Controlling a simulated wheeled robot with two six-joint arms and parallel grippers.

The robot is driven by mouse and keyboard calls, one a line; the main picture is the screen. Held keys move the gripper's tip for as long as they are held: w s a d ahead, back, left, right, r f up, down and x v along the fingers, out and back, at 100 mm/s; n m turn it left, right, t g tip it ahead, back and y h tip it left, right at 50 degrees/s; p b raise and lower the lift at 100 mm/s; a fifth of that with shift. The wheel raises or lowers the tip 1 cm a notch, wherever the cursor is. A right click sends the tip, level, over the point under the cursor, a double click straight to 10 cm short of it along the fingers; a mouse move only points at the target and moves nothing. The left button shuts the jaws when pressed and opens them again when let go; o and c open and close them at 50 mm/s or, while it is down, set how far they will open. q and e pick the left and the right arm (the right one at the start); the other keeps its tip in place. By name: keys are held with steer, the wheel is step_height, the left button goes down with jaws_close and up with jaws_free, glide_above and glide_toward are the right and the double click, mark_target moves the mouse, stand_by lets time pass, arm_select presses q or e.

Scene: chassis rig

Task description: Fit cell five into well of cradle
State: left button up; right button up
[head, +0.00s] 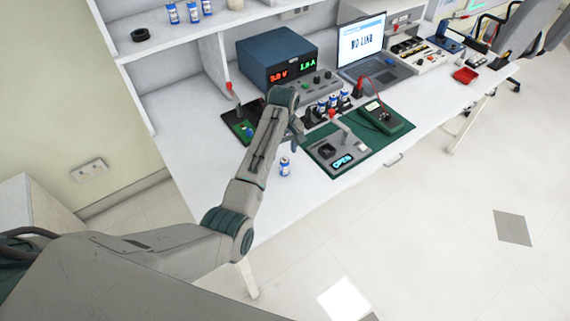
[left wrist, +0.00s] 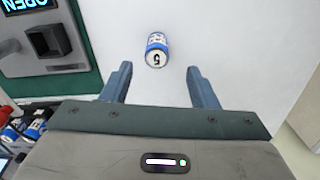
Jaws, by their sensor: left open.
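Cell five (left wrist: 157,50) is a small blue-and-white cylinder with a "5" on its end. It stands on the white bench, just beyond and between my left fingertips in the left wrist view, untouched. It also shows in the head view (head: 285,167), beside the green mat. My left gripper (left wrist: 158,68) is open and empty; in the head view the gripper (head: 297,134) is partly hidden by my arm. The cradle seems to be the grey unit (head: 345,147) with a dark square holder (left wrist: 45,40) and a lit "OPEN" display. The inside of its well is hard to see.
Several similar cells (head: 333,102) stand in a rack behind the cradle. A red-and-green-display power unit (head: 278,58), a laptop (head: 367,60) and a green meter (head: 385,117) stand near.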

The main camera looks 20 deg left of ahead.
mark_target(284, 160)
arm_select(q)
steer(key=shift+f, duration=0.5)
step_height(284, 160, down, 5)
steer(key=shift+w+d+r+p, duration=0.1)
steer(key=shift+d+r+p, duration=0.05)
steer(key=shift+p, duration=0.8)
steer(key=shift+f, duration=0.55)
arm_select(e)
steer(key=shift+w+a+r, duration=0.2)
steer(key=shift+w+r, duration=0.1)
steer(key=shift+r, duration=0.25)
steer(key=shift+w+a+r, duration=0.15)
steer(key=shift+w+r, duration=0.1)
steer(key=shift+r, duration=0.25)
arm_select(q)
steer(key=shift+c, duration=1.3)
steer(key=c, duration=0.7)
steer(key=shift+c, duration=0.8)
arm_select(e)
steer(key=shift+d, duration=0.25)
arm_select(q)
steer(key=shift+r, duration=0.1)
